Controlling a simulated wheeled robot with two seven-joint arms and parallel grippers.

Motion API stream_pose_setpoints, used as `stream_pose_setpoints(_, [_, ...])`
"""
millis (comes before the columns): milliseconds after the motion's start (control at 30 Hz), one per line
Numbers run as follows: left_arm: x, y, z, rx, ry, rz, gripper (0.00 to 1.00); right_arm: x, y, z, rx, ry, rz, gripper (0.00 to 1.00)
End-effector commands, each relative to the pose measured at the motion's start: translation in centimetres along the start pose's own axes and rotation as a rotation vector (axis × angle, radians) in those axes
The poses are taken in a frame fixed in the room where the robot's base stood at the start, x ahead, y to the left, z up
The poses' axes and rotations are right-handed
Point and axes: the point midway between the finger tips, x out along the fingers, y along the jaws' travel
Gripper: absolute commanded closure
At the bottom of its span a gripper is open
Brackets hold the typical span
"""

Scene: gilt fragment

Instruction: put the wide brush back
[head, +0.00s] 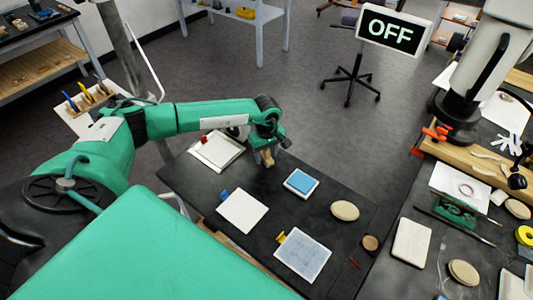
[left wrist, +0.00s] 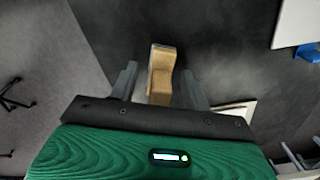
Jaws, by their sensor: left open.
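My left gripper (head: 266,148) is over the back edge of the dark table, its fingers pointing down. In the left wrist view its two grey fingers (left wrist: 159,84) stand apart, open. A light brown wooden piece (left wrist: 162,66) lies between them, with a gap visible on each side. It also shows below the gripper in the head view (head: 267,158). It may be the wide brush; I cannot make out bristles. A pale rack (head: 88,103) with several coloured handles is at the left, behind my arm. My right gripper is out of view.
The dark table (head: 262,232) holds white panels (head: 242,211), a blue-topped pad (head: 301,183) and a beige oval (head: 344,210). A white-rimmed tray (head: 217,150) is left of the gripper. A crowded bench (head: 440,215) stands at the right. An OFF sign (head: 393,30) is behind.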

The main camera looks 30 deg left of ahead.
Motion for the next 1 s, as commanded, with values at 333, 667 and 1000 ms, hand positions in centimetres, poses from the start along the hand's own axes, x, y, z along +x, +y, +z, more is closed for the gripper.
stream_pose_setpoints(333, [-4.1, 0.1, -0.1, 0.000, 0.003, 0.004, 0.52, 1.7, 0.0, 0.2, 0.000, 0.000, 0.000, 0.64])
stream_pose_setpoints(667, [-10.6, 0.1, 0.0, 0.000, 0.002, 0.002, 0.52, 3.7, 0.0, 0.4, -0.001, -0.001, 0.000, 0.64])
stream_pose_setpoints(1000, [-12.4, 0.0, 0.0, 0.000, 0.001, 0.000, 0.52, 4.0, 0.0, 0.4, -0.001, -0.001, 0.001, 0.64])
